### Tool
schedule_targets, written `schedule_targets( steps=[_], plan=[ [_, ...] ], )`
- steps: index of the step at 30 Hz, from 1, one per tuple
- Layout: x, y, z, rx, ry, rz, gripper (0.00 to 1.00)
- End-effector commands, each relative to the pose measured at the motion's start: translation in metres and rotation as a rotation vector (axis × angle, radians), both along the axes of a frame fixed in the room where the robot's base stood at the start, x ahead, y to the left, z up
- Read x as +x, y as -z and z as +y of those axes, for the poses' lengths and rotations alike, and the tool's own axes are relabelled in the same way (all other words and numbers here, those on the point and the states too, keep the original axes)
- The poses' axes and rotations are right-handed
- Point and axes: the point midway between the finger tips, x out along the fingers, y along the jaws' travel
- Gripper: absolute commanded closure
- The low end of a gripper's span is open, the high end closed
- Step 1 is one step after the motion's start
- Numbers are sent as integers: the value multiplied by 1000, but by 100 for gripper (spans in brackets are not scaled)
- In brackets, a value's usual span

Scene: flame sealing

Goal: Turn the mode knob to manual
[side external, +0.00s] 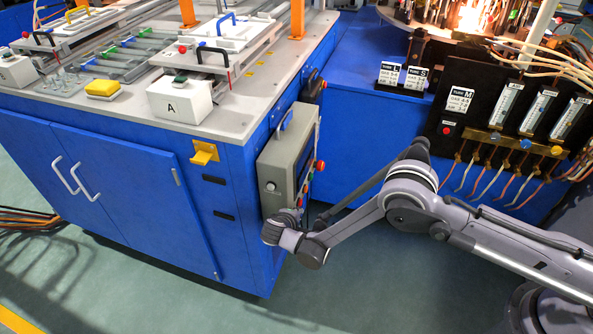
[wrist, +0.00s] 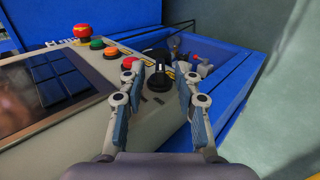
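The mode knob appears to be the black knob (wrist: 160,78) near the end of the grey control panel (wrist: 60,131) in the wrist view. My gripper (wrist: 161,76) is open, with one fingertip on each side of this knob. A gap shows on both sides, and the fingers hold nothing. The knob's base is partly in shadow, and its setting is too small to read. In the side external view the grey control box (side external: 274,165) hangs on the blue cabinet's side. My wrist is at its lower end, and the fingers and knob are hidden there.
Beside the knob are a red button (wrist: 130,62), an orange button (wrist: 110,53), a green button (wrist: 97,44) and a red mushroom button (wrist: 82,32). A dark screen (wrist: 48,92) lies left. The blue cabinet (side external: 130,185) stands behind the box; green floor is open in front.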

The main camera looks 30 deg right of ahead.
Motion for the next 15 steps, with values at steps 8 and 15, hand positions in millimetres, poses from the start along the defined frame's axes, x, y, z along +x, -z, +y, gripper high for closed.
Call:
schedule_targets(
  steps=[8,15],
  plan=[
    [2,3,-2,0,0,0,67],
    [2,3,-2,0,0,0,100]
  ],
)
